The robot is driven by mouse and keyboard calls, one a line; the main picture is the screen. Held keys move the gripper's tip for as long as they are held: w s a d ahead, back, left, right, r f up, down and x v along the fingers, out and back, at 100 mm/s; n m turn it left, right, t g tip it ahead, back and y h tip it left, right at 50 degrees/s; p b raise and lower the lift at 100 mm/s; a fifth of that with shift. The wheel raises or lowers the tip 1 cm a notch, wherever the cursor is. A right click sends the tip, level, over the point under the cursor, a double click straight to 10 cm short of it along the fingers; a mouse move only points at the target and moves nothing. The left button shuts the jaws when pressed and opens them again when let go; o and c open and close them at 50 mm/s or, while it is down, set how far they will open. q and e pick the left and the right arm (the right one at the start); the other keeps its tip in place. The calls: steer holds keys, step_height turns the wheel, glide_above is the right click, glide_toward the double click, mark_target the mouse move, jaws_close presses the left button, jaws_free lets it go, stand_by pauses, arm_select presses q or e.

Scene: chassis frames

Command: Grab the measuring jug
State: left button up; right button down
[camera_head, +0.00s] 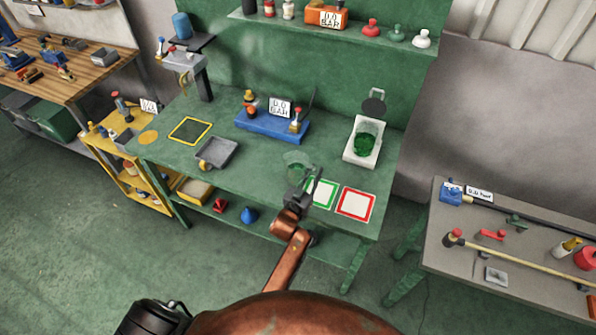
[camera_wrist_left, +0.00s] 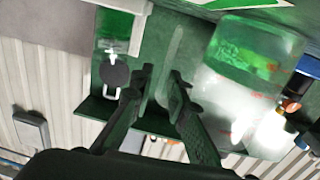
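The measuring jug (camera_head: 296,160) is clear and stands on the green workbench, left of the green-framed square. In the left wrist view the clear jug (camera_wrist_left: 246,85), with small red marks, fills the right side. A narrow clear strip, which looks like its handle (camera_wrist_left: 166,66), lies between the fingertips. My left gripper (camera_head: 308,182) is at the near right side of the jug. In the wrist view its two dark fingers (camera_wrist_left: 160,82) are apart, one on each side of the strip, with a gap showing. My right gripper is not in view.
A white stand with a green-filled clear vessel (camera_head: 367,138) is at the bench's back right. A red-framed square (camera_head: 356,203) and a green-framed square (camera_head: 320,193) lie right of the jug. A grey tray (camera_head: 217,152) and blue rack (camera_head: 272,127) are left. A shelf (camera_head: 335,27) overhangs the back.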

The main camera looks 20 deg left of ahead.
arm_select(q)
steer(key=shift+w, duration=0.1)
jaws_close()
steer(key=shift+r, duration=0.1)
stand_by(0.5)
